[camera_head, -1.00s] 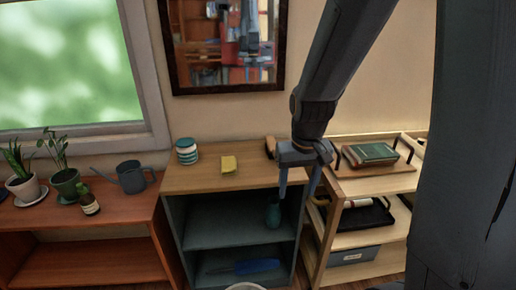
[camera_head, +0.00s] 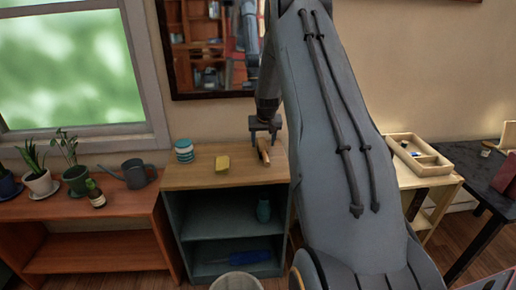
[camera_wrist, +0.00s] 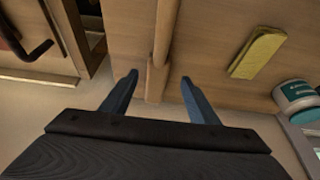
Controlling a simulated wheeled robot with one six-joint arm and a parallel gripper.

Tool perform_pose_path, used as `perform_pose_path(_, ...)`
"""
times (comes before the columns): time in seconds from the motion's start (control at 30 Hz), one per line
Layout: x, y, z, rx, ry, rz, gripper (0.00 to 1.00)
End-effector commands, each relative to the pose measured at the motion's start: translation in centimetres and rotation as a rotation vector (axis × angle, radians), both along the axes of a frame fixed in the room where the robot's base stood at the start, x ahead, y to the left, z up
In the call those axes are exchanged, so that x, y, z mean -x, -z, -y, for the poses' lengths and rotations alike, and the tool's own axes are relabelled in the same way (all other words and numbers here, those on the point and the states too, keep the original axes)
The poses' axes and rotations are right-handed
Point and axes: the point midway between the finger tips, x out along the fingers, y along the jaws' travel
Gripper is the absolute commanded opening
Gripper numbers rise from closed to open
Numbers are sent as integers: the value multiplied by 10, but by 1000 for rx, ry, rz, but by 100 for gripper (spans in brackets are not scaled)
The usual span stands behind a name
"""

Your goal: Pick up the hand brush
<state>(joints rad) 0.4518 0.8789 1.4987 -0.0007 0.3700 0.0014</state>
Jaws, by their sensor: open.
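The hand brush (camera_head: 264,157) lies on the wooden top of the teal shelf unit, near its right end. Its tan wooden handle also shows in the wrist view (camera_wrist: 165,30), running lengthwise between my fingers. My gripper (camera_head: 263,142) is open and points down over the brush in the head view. In the wrist view my two blue fingertips (camera_wrist: 160,78) stand on either side of the handle, with nothing held. The brush's far end and bristles are hard to make out, and I cannot tell the exact height gap.
A yellow sponge-like block (camera_head: 222,164) and a teal-and-white striped jar (camera_head: 184,151) stand left of the brush on the same top (camera_head: 200,180). A wall mirror hangs behind.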

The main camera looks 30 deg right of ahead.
Motion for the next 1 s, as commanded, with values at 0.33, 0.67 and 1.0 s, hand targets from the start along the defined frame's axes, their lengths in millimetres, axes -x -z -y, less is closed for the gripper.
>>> perform_pose_path(0.33,-8,24,5,-1,-3,-3,55)
perform_pose_path(0.67,-19,55,15,-1,-3,-2,55)
perform_pose_path(1.0,-21,62,16,0,-3,-1,55)
